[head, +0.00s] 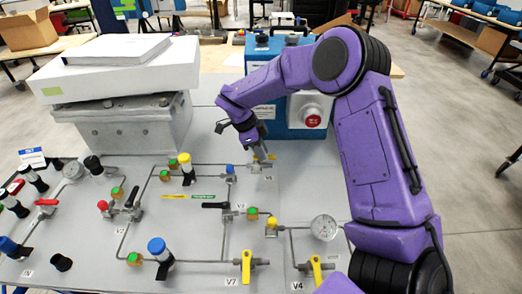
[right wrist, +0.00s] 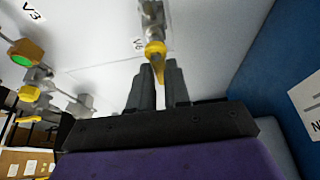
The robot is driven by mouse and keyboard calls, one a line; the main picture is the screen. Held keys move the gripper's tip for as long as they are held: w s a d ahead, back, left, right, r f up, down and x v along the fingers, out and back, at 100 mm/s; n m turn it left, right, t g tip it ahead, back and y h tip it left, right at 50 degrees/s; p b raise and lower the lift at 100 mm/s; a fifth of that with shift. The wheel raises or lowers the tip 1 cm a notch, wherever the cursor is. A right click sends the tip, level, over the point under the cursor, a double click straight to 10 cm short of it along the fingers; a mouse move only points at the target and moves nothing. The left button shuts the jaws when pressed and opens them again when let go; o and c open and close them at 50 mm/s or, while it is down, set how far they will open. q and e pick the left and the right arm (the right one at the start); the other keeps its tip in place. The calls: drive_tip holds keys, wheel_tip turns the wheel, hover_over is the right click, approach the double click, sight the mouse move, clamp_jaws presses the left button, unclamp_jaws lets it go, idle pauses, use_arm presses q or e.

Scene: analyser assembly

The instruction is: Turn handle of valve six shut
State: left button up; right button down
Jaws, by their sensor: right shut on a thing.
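Valve six (right wrist: 151,14) shows in the right wrist view, with the label V6 beside it on the panel. Its yellow handle (right wrist: 155,52) lies between the two dark fingers of my right gripper (right wrist: 160,75), which is shut on it. In the head view my right gripper (head: 259,148) reaches down to the valve (head: 257,167) at the back right of the panel, in front of the blue box. The gripper covers part of the handle there. My left gripper is not in view.
The grey panel (head: 200,225) carries pipes, gauges and other valves, among them V7 (head: 246,266) and V4 (head: 317,270) with yellow handles. A blue box (head: 262,62) with a red-marked knob stands close behind my right gripper. A grey block with white boxes (head: 120,65) stands at the back left.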

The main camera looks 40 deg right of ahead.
drive_tip(key=shift+a+r+m+y+p, duration=0.1)
drive_tip(key=shift+m+y+p, duration=0.3)
drive_tip(key=shift+m, duration=0.6)
drive_tip(key=shift+s+m+g+p, duration=0.1)
drive_tip(key=shift+m+g+p, duration=0.25)
drive_tip(key=shift+m, duration=0.55)
drive_tip(key=m, duration=0.1)
drive_tip(key=m+y, duration=0.1)
drive_tip(key=shift+a+m+g, duration=0.25)
drive_tip(key=shift+m, duration=0.15)
drive_tip(key=shift+s+m+y, duration=0.1)
drive_tip(key=shift+m+y, duration=0.4)
drive_tip(key=shift+m, duration=0.3)
drive_tip(key=m+y+b, duration=0.1)
drive_tip(key=m, duration=0.1)
drive_tip(key=m+b, duration=0.1)
drive_tip(key=m, duration=0.1)
drive_tip(key=shift+a+f+m+y+b, duration=0.2)
drive_tip(key=shift+a+m+y+b, duration=0.1)
drive_tip(key=shift+a+y, duration=0.1)
drive_tip(key=m+b, duration=0.1)
drive_tip(key=m+y+b, duration=0.1)
drive_tip(key=m, duration=0.1)
drive_tip(key=shift+a+m, duration=0.2)
drive_tip(key=shift+m, duration=0.1)
drive_tip(key=shift+w+r+m+t+y+b, duration=0.2)
drive_tip(key=shift+m+t+y+b, duration=0.15)
drive_tip(key=shift+m+b, duration=0.25)
